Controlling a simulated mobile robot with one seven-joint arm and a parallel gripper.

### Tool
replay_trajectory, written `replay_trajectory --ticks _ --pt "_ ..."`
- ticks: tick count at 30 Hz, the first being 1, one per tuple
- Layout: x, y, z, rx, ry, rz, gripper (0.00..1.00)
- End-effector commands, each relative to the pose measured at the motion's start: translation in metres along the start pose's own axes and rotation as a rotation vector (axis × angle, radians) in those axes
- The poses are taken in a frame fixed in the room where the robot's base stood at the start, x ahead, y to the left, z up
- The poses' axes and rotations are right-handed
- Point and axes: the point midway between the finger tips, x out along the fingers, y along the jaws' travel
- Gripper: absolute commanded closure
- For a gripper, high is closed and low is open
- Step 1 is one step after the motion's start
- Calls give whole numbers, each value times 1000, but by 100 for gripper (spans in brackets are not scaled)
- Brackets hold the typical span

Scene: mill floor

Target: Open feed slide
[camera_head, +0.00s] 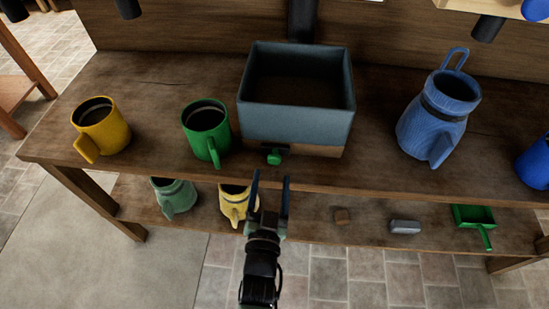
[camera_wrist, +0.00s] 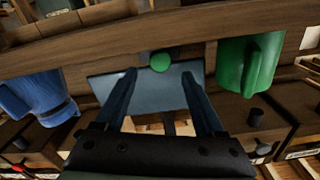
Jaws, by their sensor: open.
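The feed slide's green knob (camera_head: 274,157) sticks out low on the front of a grey-blue open-topped hopper box (camera_head: 297,126) with a wooden base. The slide itself is mostly hidden. My gripper (camera_head: 270,180) is open and empty, in front of and below the knob, its fingers pointing toward the bench. In the wrist view the knob (camera_wrist: 160,62) appears between the two fingertips, just beyond them. No contact between fingers and knob is visible.
A yellow mug (camera_head: 101,126) and a green mug (camera_head: 206,131) stand left of the hopper, the green one close. A blue jug (camera_head: 437,115) stands to the right. The lower shelf holds mugs, small blocks and a green scoop (camera_head: 474,217). The bench's front edge (camera_head: 350,179) is near my fingers.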

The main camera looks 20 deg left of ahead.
Motion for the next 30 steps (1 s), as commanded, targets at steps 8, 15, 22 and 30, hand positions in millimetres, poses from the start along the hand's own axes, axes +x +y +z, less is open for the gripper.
replay_trajectory --ticks 8,15,22,30 --pt "46 0 -1 -1 0 0 29" --pt "62 0 0 0 0 0 29" --pt "64 0 0 0 -1 0 29" --pt "64 0 0 0 -1 0 65"
